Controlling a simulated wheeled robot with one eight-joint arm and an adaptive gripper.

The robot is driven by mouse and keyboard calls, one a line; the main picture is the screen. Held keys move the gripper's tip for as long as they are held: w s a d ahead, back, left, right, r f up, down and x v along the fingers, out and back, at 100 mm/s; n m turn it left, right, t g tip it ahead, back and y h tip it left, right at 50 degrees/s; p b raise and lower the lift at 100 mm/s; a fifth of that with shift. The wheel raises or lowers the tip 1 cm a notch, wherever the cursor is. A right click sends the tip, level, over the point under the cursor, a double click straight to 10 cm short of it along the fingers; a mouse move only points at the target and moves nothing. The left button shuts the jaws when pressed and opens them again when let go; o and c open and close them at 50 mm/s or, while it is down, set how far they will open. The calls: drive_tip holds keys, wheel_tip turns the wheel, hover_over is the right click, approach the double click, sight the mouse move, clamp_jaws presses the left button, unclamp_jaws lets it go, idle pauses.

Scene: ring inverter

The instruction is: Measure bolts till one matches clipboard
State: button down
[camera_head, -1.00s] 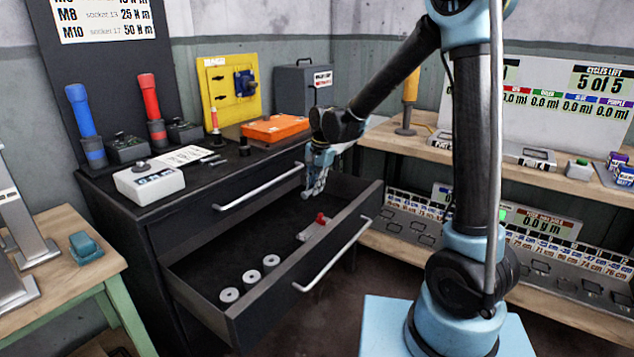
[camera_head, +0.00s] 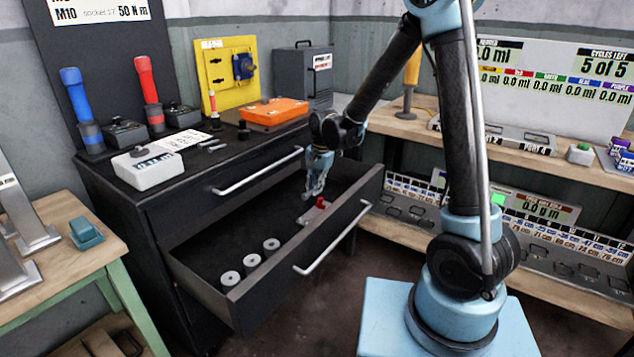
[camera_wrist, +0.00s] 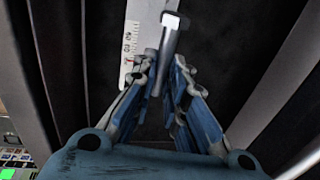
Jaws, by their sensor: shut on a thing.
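My gripper (camera_head: 315,190) reaches down into the open drawer (camera_head: 215,288). In the wrist view, my gripper (camera_wrist: 167,88) is shut on a grey metal bolt (camera_wrist: 168,45), with its pale head pointing up in the picture. Beside the bolt on the left lies a pale measuring tool with scale marks (camera_wrist: 131,48). A white printed sheet (camera_head: 182,140), perhaps the clipboard, lies on the cabinet top.
The drawer's front wall and handle (camera_head: 335,240) are close to my arm. A white device (camera_head: 148,170) and an orange case (camera_head: 274,111) sit on top. Shelves (camera_head: 460,145) stand to the right.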

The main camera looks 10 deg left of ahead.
sight(314, 213)
drive_tip(key=shift+f, duration=4.15)
drive_tip(key=c, duration=1.5)
unclamp_jaws()
drive_tip(key=shift+c, duration=0.2)
drive_tip(key=shift+r, duration=0.1)
